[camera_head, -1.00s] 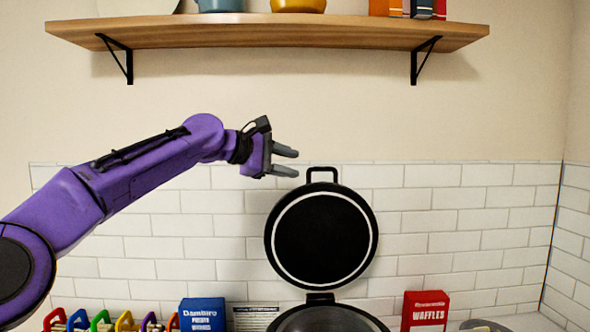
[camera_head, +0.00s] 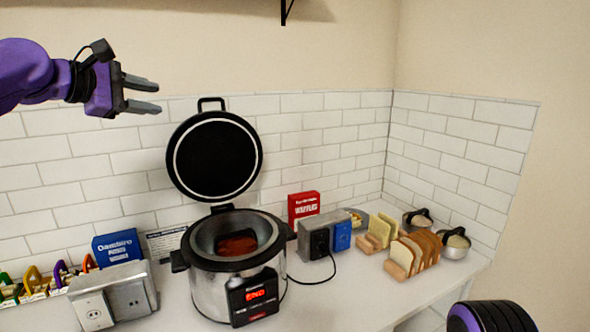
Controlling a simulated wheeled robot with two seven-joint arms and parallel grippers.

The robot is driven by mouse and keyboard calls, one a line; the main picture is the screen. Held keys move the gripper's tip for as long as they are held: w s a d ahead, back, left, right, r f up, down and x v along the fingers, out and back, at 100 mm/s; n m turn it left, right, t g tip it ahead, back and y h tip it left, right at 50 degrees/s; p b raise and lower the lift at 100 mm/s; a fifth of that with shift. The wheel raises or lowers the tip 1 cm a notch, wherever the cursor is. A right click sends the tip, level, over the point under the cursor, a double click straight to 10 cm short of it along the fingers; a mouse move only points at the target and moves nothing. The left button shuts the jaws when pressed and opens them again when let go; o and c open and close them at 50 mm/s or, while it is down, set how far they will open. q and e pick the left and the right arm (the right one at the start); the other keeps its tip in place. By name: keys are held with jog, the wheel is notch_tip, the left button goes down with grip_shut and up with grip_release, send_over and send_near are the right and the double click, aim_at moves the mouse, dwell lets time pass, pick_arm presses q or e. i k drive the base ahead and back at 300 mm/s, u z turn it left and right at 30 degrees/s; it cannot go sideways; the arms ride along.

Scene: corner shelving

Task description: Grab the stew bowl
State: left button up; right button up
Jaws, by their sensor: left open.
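A silver and black cooker (camera_head: 207,292) stands on the counter with its round black lid (camera_head: 216,158) raised upright behind it. Reddish-brown food (camera_head: 237,243) lies inside the cooker's open pot. A separate stew bowl cannot be made out for certain. My left gripper (camera_head: 159,97) is at the upper left, in front of the tiled wall, with its two grey fingers apart and pointing right. It is empty, above and left of the cooker, touching nothing. My right gripper is not in view; a purple and black part of my body shows at the bottom right.
A red waffles box (camera_head: 304,207), another outlet box (camera_head: 316,240), bread slices (camera_head: 420,246) and lidded bowls (camera_head: 456,246) stand to the right. A cord loops on the counter.

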aim_at(241, 242)
jog(key=k, duration=0.95)
